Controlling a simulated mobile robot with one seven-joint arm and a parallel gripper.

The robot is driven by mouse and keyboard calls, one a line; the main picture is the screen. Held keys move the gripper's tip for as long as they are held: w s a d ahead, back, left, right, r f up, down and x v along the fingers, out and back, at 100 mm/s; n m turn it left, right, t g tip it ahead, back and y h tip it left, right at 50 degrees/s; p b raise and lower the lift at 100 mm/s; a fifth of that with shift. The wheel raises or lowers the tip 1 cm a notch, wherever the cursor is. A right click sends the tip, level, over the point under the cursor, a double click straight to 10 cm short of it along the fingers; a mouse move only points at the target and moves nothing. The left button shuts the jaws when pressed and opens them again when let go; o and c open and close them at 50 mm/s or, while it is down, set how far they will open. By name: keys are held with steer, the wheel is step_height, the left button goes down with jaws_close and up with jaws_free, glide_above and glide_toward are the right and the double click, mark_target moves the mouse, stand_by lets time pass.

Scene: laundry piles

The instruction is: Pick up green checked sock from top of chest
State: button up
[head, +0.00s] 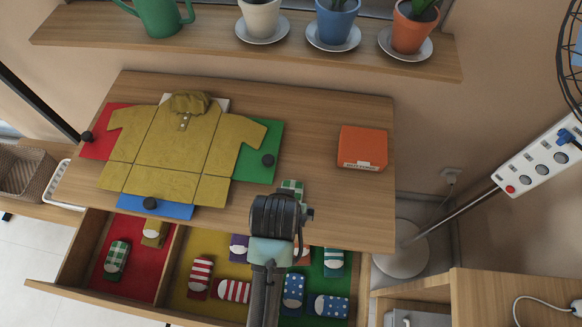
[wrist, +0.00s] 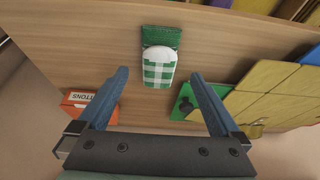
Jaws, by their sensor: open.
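The green checked sock (head: 292,185) lies on the wooden top of the chest (head: 330,213), near its front edge, partly hidden by my arm in the head view. In the wrist view the sock (wrist: 159,62) shows whole, with a green ribbed cuff, a white patch and green-and-white checks. My gripper (wrist: 160,76) is open and empty, its two blue fingers set wide to either side of the sock's checked end. The sock lies beyond the fingertips in that picture; no contact shows. In the head view the fingertips are hidden behind my wrist.
A yellow shirt (head: 185,145) lies over coloured folding boards to the left. An orange box (head: 362,147) stands to the right. Below, an open drawer (head: 105,298) holds several socks in coloured compartments, including another green checked sock (head: 116,258). A shelf (head: 200,45) with pots hangs behind.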

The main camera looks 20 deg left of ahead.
mark_target(298, 187)
steer(key=shift+w+x, duration=0.2)
steer(key=shift+x, duration=1.3)
steer(key=shift+w+x, duration=0.2)
steer(key=shift+x, duration=1.35)
steer(key=shift+a+r, duration=0.1)
steer(key=shift+r, duration=0.1)
steer(key=c, duration=1.3)
